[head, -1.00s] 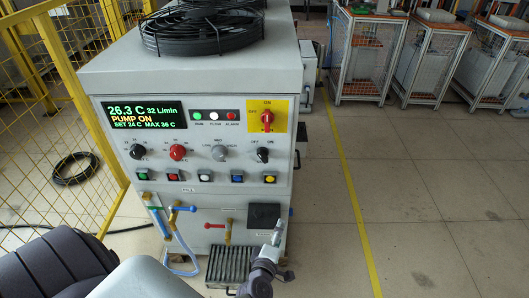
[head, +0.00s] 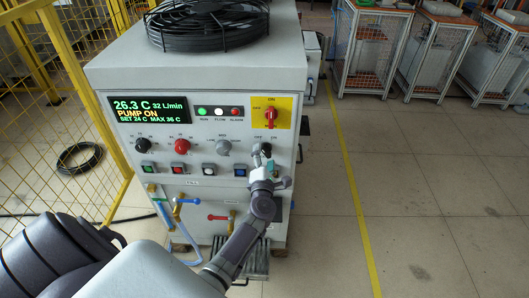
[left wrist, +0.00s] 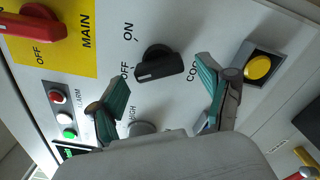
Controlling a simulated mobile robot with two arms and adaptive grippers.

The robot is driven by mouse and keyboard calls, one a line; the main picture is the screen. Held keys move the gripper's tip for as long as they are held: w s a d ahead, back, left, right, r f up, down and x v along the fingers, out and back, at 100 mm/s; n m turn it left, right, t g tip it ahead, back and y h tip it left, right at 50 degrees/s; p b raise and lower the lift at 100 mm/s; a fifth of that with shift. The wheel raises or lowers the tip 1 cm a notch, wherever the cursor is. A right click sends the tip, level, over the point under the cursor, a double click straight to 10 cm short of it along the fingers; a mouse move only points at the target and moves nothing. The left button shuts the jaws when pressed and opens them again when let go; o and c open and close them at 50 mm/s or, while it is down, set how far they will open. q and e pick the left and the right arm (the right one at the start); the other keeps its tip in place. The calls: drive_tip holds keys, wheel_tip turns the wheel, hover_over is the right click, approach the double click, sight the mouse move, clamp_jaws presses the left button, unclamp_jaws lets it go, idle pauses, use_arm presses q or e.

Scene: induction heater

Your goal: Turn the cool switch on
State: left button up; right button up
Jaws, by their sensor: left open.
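The cool switch is a black rotary knob (left wrist: 158,66) on the light grey front panel, with OFF, ON and a partly hidden "COO..." label around it. Its white mark is at the end towards OFF. My left gripper (left wrist: 160,74) is open, with its two green-padded fingers on either side of the knob; I cannot tell whether either touches it. In the head view, my left gripper (head: 262,162) is in front of the panel's lower right and partly hides the knob. My right gripper is not in view.
A red main switch (head: 270,117) on a yellow plate is above the gripper. A display (head: 150,108) reads 26.3 C and PUMP ON. A yellow button (left wrist: 258,67) is close beside one finger. Other knobs and buttons are to the left. Open floor (head: 430,200) is to the right.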

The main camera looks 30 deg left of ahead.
use_arm(q)
drive_tip(key=shift+x, duration=1)
